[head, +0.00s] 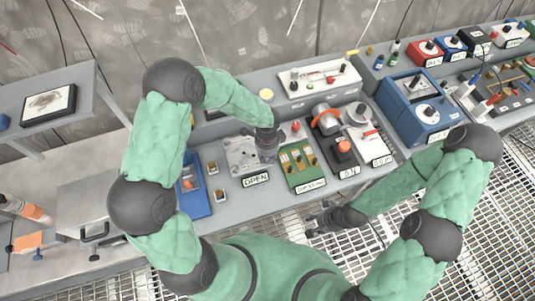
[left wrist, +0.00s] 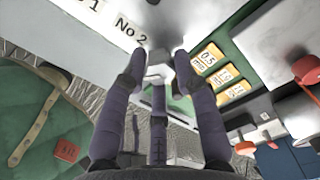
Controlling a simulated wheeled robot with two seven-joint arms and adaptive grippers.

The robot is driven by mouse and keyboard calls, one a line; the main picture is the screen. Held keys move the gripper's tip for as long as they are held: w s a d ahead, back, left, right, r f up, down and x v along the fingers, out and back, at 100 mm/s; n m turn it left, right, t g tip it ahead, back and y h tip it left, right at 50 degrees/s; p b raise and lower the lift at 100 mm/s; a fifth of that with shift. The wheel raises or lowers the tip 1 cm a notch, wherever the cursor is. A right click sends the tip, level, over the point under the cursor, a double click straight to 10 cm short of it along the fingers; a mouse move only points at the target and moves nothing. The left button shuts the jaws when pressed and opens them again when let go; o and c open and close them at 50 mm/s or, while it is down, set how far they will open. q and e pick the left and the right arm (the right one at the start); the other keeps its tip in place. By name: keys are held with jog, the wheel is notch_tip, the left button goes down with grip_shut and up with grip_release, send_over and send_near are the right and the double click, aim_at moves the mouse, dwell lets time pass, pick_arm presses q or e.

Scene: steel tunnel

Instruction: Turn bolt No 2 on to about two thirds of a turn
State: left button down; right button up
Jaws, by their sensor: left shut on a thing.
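My left gripper (head: 267,152) points down at the right side of a grey plate (head: 238,152) on the bench. In the left wrist view the fingers of my left gripper (left wrist: 158,72) are closed around a pale bolt head (left wrist: 157,71), beside the label "No 2" (left wrist: 130,31). Part of the bolt is hidden by the fingers, and its turn angle cannot be read. A label "OPEN" (head: 256,180) stands in front of the plate. My right gripper (head: 320,222) is low in front of the bench, away from the plate; its jaws are too small to judge.
A green box (head: 300,166) with yellow labels stands close right of the plate. Beyond it are an orange-and-grey device (head: 327,119) and a blue box (head: 416,106). A blue tray (head: 194,193) lies to the left. Metal grating (head: 400,225) covers the floor.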

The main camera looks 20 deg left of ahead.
aim_at(267, 158)
pick_arm(q)
jog(key=shift+m+p, duration=0.95)
jog(key=shift+m, duration=1.05)
jog(key=c, duration=0.9)
grip_release()
jog(key=shift+c, duration=0.2)
notch_tip(267, 158, up, 12)
jog(key=shift+f, duration=0.1)
